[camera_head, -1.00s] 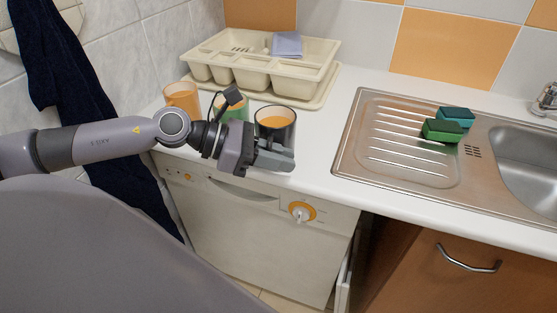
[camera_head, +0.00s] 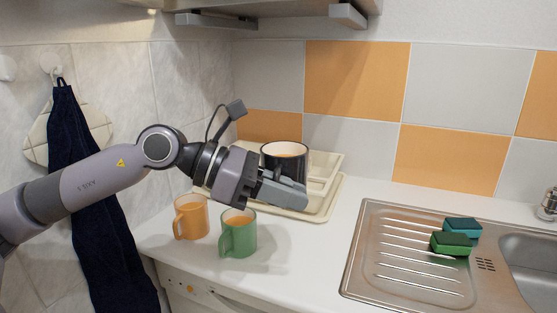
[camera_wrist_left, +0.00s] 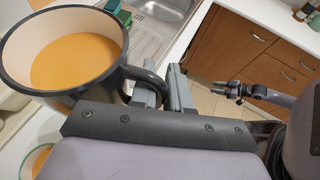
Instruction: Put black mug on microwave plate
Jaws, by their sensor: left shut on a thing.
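No microwave plate is in view.
An orange mug (camera_head: 191,217) and a green mug (camera_head: 238,236) stand on the counter below my left arm. Behind is the cream dish rack (camera_head: 328,185). The steel sink drainer (camera_head: 400,250) holds sponges (camera_head: 452,243). The counter between green mug and drainer is free.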

